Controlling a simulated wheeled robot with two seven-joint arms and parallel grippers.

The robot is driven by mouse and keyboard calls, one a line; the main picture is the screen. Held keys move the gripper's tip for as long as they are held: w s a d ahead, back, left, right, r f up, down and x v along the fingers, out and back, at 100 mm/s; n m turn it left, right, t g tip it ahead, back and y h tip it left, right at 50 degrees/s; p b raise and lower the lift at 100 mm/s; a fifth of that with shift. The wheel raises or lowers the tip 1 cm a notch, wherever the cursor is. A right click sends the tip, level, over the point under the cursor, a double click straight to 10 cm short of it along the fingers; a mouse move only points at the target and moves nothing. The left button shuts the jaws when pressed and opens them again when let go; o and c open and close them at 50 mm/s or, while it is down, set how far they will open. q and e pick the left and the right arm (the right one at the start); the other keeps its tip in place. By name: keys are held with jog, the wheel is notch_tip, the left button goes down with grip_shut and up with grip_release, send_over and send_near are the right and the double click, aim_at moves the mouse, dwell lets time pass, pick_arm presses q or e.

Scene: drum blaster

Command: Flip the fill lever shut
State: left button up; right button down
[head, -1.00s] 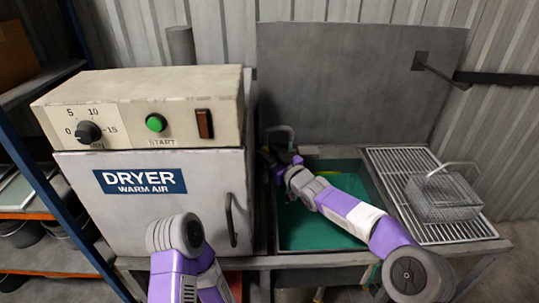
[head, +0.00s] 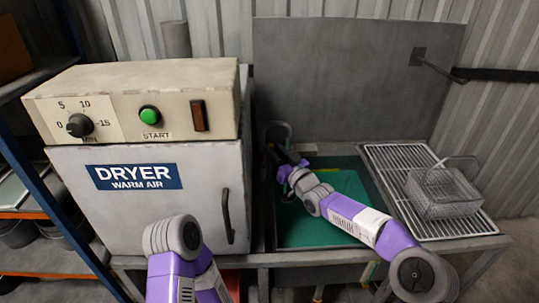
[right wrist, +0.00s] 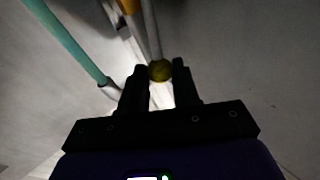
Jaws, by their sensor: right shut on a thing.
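In the head view my right gripper (head: 268,151) is at the back left corner of the green-lined sink (head: 310,231), close to a grey curved pipe (head: 279,128). The lever cannot be made out there behind the gripper. My left arm shows at the bottom, but its gripper is out of view.
A dryer (head: 135,200) with a door handle stands left of the sink. A wire basket (head: 440,193) rests on a metal rack (head: 399,162) at the right. A grey back panel (head: 355,85) rises behind the sink. A teal pipe (right wrist: 72,42) passes left of the gripper.

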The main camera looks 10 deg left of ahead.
jog(key=shift+w+d+f+m+t+b, duration=0.15)
jog(key=shift+d+f+m+t+b, duration=0.35)
jog(key=shift+m+b, duration=0.6)
jog(key=shift+w+d+f+m+t+b, duration=0.15)
jog(key=shift+d+f+m+t+b, duration=0.35)
jog(key=shift+m+b, duration=0.55)
jog(key=shift+d+r+t, duration=0.1)
jog(key=shift+t, duration=0.2)
jog(key=c, duration=0.8)
grip_release()
jog(key=v, duration=0.7)
jog(key=shift+s+d+p, duration=0.15)
jog(key=shift+d+p, duration=0.1)
jog(key=shift+p, duration=0.05)
